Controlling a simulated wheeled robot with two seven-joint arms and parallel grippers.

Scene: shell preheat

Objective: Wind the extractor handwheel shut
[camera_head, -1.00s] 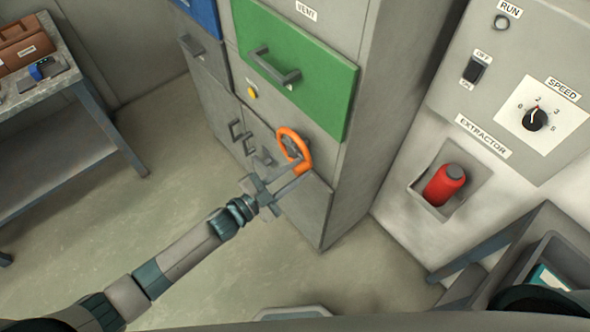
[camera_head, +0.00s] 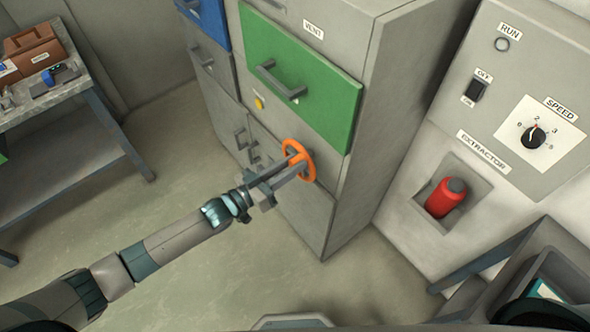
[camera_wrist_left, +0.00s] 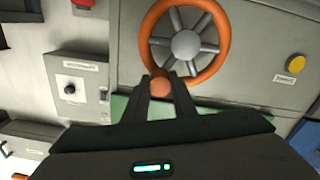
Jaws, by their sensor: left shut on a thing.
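The orange handwheel (camera_head: 312,161) is mounted on the grey cabinet's front, below the green drawer. In the left wrist view the wheel (camera_wrist_left: 225,35) shows a grey hub and several grey spokes. An orange knob (camera_wrist_left: 160,88) at its rim sits between my fingertips. My left gripper (camera_head: 299,165) reaches in from the left and is shut on this knob; it also shows in the wrist view (camera_wrist_left: 160,84). In the head view the fingers cover part of the wheel and the knob is not clearly seen. My right gripper is not in view.
The green drawer (camera_head: 315,85) with its protruding handle (camera_head: 280,82) is just above. A yellow button (camera_head: 259,103) is left of the wheel. A control panel (camera_head: 550,65) and a red cylinder (camera_head: 442,200) in a recess are right. A workbench (camera_head: 45,105) stands left; floor between is clear.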

